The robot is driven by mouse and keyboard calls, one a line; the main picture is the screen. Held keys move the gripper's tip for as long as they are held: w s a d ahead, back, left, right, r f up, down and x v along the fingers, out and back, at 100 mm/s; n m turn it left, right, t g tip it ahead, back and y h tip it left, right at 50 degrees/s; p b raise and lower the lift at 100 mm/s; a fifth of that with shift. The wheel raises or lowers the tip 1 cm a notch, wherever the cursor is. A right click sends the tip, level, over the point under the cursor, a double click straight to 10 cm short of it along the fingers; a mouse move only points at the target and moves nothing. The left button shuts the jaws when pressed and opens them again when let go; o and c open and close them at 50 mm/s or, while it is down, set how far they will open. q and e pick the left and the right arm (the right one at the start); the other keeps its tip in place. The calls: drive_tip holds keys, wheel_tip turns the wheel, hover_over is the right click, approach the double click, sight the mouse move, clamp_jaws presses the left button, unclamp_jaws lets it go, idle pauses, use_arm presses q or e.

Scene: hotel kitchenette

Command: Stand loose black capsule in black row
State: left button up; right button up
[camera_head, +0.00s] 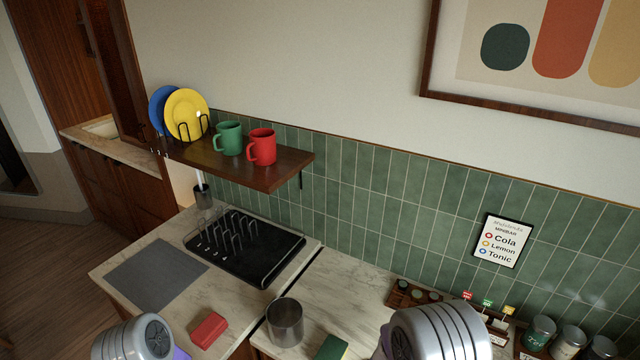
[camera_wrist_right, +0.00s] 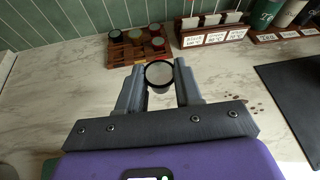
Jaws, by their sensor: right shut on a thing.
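In the right wrist view my right gripper (camera_wrist_right: 159,84) is shut on a round capsule (camera_wrist_right: 159,73) with a dark rim and a grey lid facing the camera. The rack holds several capsules with green, dark and red tops; which row is the black one is hard to tell. The rack also shows in the head view (camera_head: 392,299), partly behind my right arm. My left gripper's fingers are out of view; only its arm shows at lower left.
Tea and coffee label cards (camera_wrist_right: 213,37) and canisters (camera_head: 538,332) stand right of the rack. A metal cup (camera_head: 285,323), a red block (camera_head: 209,330) and a dish rack on a black tray (camera_head: 270,262) are to the left.

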drive_tip(key=s+a+r+n+t+y+b, duration=0.1)
drive_tip(key=s+a+n+t+y+b, duration=0.1)
drive_tip(key=a+n+y+b, duration=0.2)
drive_tip(key=shift+s+a+r+n+t+y+b, duration=0.25)
drive_tip(key=shift+a+r+t+y+b, duration=0.3)
drive_tip(key=shift+a, duration=0.95)
drive_tip(key=shift+f, duration=0.15)
